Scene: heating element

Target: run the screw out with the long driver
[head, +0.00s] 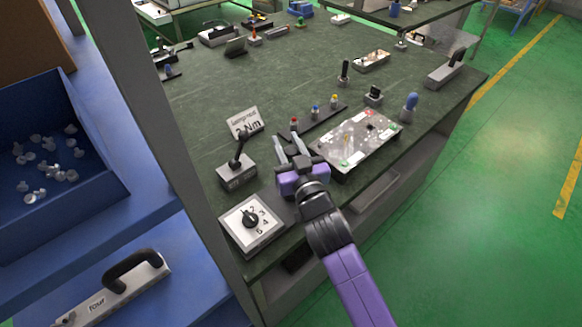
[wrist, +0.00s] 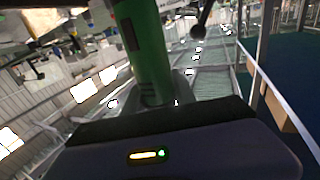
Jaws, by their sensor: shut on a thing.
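My gripper (head: 288,147) is over the near part of the bench, just left of the pale speckled board (head: 345,150) with coloured corners. In the wrist view a green cylinder (wrist: 143,45), apparently a tool handle, stands between the fingers, and the gripper is shut on it. In the head view this cylinder is hidden or too small to make out, and I cannot tell whether it is the long driver. Its tip is not visible. I cannot pick out the screw on the board.
A dark rack (head: 322,119) with red, blue and yellow tops lies behind the board. A lever box (head: 237,176) and a dial box (head: 268,232) stand left of my gripper, below an Nm card (head: 243,122). A blue-topped tool (head: 410,102) stands right. The bench middle is clear.

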